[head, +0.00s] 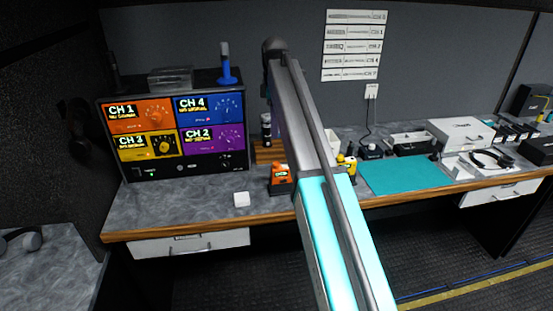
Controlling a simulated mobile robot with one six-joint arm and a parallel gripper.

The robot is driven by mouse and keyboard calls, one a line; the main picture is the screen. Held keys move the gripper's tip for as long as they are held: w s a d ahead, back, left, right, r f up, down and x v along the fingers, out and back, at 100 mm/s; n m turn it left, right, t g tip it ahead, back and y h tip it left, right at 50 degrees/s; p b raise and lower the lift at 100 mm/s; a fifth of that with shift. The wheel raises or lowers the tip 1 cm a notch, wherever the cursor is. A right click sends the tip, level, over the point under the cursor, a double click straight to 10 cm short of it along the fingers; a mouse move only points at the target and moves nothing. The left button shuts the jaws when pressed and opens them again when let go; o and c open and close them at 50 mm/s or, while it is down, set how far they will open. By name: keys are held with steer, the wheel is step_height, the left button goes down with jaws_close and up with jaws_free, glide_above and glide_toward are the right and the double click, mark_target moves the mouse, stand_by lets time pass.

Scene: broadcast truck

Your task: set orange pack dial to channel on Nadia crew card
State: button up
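The small orange pack (281,180) stands on the grey counter near its front edge, just left of my arm. Its dial setting is too small to read. Several white cards (355,46) with small pictures hang in a column on the back wall. Their writing is too small to read, so I cannot tell which, if any, is Nadia's. My arm rises through the middle of the view and hides part of the counter behind it. My gripper does not show.
A receiver (175,130) at the left shows orange CH 1, blue CH 4, yellow CH 3 and purple CH 2 panels. A yellow pack (348,166) stands right of my arm, beside a teal mat (405,175). Headphones (491,158) lie farther right.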

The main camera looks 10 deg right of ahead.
mark_target(275, 163)
steer(key=shift+d+f+p, duration=0.1)
steer(key=shift+f+p, duration=1.65)
steer(key=shift+f, duration=5.15)
jaws_close()
